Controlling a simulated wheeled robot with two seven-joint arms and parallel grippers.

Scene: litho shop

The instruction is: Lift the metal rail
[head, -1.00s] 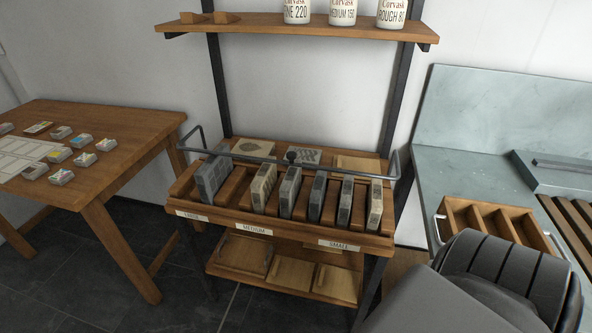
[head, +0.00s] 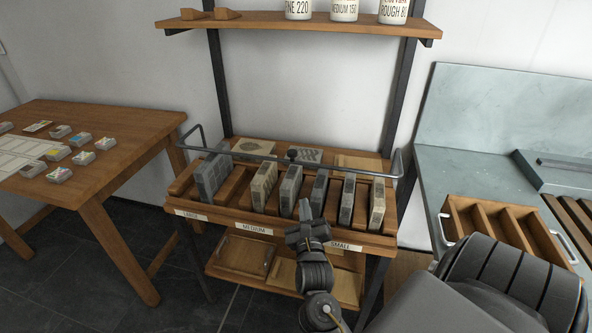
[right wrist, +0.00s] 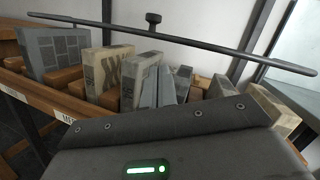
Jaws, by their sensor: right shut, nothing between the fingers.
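The metal rail (head: 240,155) is a thin dark bar with bent ends and a small black knob (head: 292,153) near its middle. It spans across the wooden rack (head: 225,222), above the row of stone blocks. In the right wrist view the rail (right wrist: 205,42) crosses the top of the picture, with the knob standing up from it. My right gripper (head: 304,208) is in front of the rack, by the front edge between the MEDIUM and SMALL labels. It is shut, empty and apart from the rail, lower and nearer. My left gripper is not in view.
Several grey and tan blocks (head: 264,186) stand upright in the rack's slots, close behind my right gripper. A shelf (head: 270,28) with white cans hangs above. A wooden table (head: 120,120) is at left; a stone sink counter with a slotted wooden box (head: 470,205) is at right.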

